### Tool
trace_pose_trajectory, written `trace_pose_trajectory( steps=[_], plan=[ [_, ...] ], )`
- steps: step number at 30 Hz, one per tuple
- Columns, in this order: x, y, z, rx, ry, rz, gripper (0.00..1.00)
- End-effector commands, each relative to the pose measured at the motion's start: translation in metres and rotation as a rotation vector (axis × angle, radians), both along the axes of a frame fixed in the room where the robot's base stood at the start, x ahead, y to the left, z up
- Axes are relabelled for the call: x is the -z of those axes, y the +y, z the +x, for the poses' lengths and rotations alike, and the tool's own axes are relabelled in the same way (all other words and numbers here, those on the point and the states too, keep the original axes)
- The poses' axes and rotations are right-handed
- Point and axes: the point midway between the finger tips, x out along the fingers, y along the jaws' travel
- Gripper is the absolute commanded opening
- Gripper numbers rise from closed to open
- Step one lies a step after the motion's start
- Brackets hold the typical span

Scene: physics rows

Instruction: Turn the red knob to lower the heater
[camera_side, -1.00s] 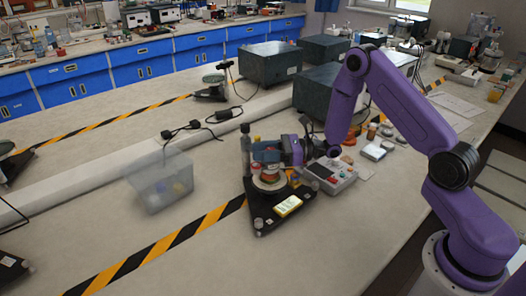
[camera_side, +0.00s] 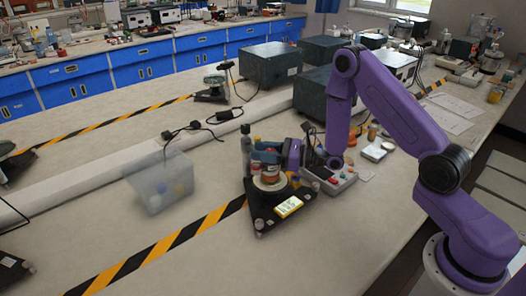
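A device with a black triangular base (camera_side: 280,212) stands on the bench, with a pale round top and a small lit yellow display (camera_side: 289,206). An orange-red round part (camera_side: 268,179) shows under that top. A grey control box (camera_side: 343,186) stands to its right, with a small red control (camera_side: 333,181) on its face. I cannot tell which red part is the knob. My gripper (camera_side: 268,160) is at the upper part of the device, from the right. Its fingers are too small and dark to tell whether they are open or touching anything.
Dark boxes (camera_side: 270,62) stand behind, and small jars and a scale (camera_side: 374,152) lie to the right.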

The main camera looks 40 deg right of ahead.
Motion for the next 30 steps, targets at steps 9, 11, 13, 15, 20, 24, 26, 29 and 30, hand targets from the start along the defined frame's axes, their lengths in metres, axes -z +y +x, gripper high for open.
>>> trace_pose_trajectory(
  steps=[9,11,13,15,20,24,26,29,30],
  plan=[
    [0.0,-0.006,0.001,0.017,0.001,0.0,0.41],
    [0.0,-0.007,0.001,0.017,0.001,0.0,0.41],
    [0.0,-0.007,0.002,0.014,0.001,0.0,0.41],
    [0.0,-0.007,0.002,-0.001,0.001,0.001,0.41],
    [-0.001,-0.006,0.002,-0.081,-0.002,0.003,0.41],
    [-0.001,-0.003,0.0,-0.19,-0.005,0.002,0.41],
    [-0.001,-0.002,-0.001,-0.237,-0.005,0.0,0.41],
    [0.0,-0.011,-0.009,-0.265,0.002,-0.001,0.41],
    [0.0,-0.017,-0.014,-0.265,0.003,-0.001,0.41]
  ],
)
